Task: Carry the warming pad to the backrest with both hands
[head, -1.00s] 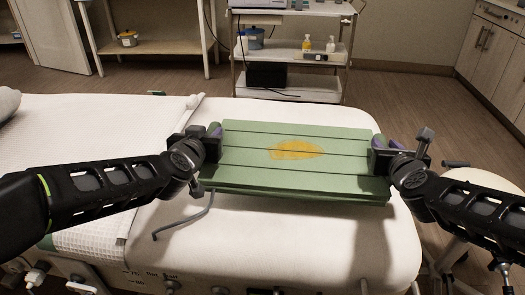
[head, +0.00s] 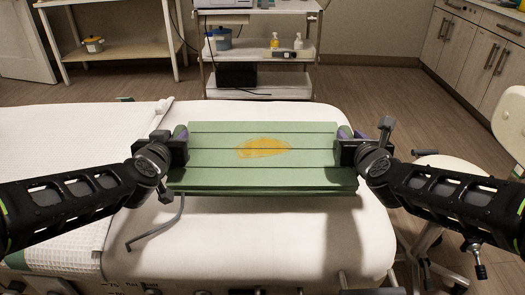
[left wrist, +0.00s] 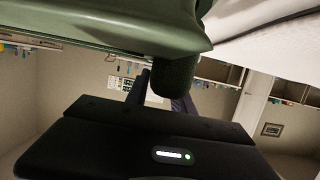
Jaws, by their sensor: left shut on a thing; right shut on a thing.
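The warming pad (head: 225,175) is a flat green slab with grooves across it and a yellow mark in its middle. My left gripper (head: 180,150) is shut on its left end, and my right gripper (head: 347,152) is shut on its right end. The pad is held between them over the white treatment bed (head: 330,235), with a grey cord hanging from its left front corner. Its underside hides whether it touches the bed. In the left wrist view the pad's green edge (left wrist: 130,22) fills the top. I cannot tell which part is the backrest.
A white towel (head: 50,180) covers the bed's left part. A trolley (head: 295,85) with bottles and a blue pot (head: 222,42) stands behind. A round stool (head: 455,165) is at the right. Bare floor lies between bed and trolley.

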